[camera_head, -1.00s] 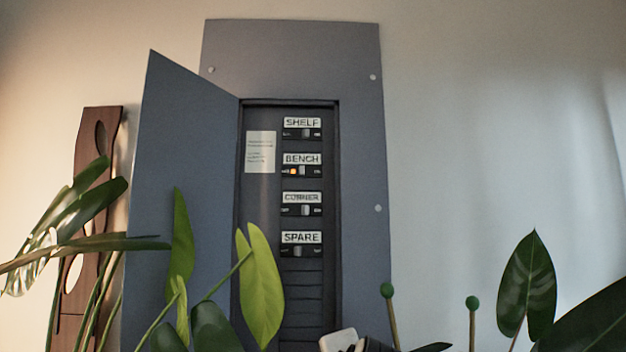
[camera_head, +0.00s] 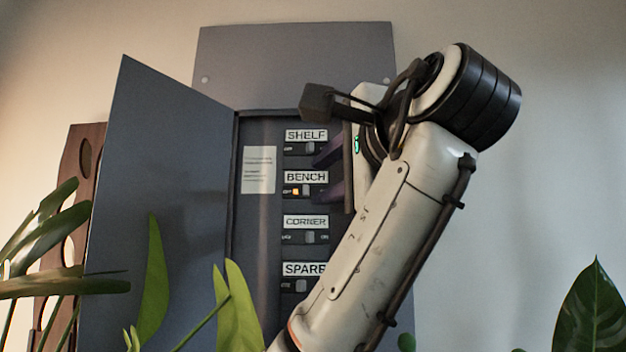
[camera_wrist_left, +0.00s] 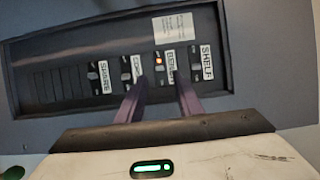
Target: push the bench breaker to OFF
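The bench breaker (camera_head: 297,191) is the second switch down in the open panel, under the BENCH label. An orange light glows on it. Its right end is partly hidden by my gripper in the head view. In the left wrist view the bench breaker (camera_wrist_left: 170,76) appears between my two fingertips. I cannot tell its lever position for certain. My left gripper (camera_head: 324,178) is just right of the SHELF and BENCH rows, its purple fingers pointing at the panel. In the left wrist view the left gripper (camera_wrist_left: 163,88) is open and empty. My right gripper is not in view.
The shelf breaker (camera_head: 309,148) is above; the corner breaker (camera_head: 309,237) and spare breaker (camera_head: 299,285) are below. The panel door (camera_head: 160,180) stands open at left. Plant leaves (camera_head: 240,310) rise in front at lower left, and another leaf (camera_head: 590,310) at lower right.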

